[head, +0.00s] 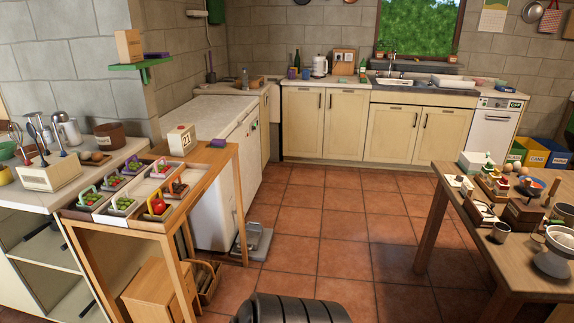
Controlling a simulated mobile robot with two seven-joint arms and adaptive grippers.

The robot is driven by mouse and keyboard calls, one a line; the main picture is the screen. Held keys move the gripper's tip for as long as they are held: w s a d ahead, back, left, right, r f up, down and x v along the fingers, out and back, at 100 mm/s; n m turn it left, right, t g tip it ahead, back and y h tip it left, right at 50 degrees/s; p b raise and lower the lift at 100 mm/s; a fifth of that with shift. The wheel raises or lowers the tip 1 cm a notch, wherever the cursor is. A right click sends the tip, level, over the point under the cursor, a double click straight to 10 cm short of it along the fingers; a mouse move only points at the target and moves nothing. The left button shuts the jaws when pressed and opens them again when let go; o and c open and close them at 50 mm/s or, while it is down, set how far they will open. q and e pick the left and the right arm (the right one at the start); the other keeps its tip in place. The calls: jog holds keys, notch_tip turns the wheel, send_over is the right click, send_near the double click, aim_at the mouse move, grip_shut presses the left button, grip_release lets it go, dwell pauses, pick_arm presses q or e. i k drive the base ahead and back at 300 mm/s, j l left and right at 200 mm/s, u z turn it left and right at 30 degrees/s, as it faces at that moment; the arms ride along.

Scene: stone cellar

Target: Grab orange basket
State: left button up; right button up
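Several small handled baskets stand in a compartmented tray (101,217) on the wooden table at the left. One basket with reddish-brown contents (177,189) is at the tray's right side. Other baskets hold green items, such as the one with a pale handle (123,204) at the front. Neither of my grippers is in view.
A cream block marked 21 (181,140) and a purple item (216,143) stand behind the tray. A metal scale-like object (252,243) sits on the floor. A cluttered wooden table (450,182) is at the right. The tiled floor (335,220) between is mostly clear.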

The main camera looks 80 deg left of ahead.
aim_at(175, 191)
jog(key=u, duration=3.8)
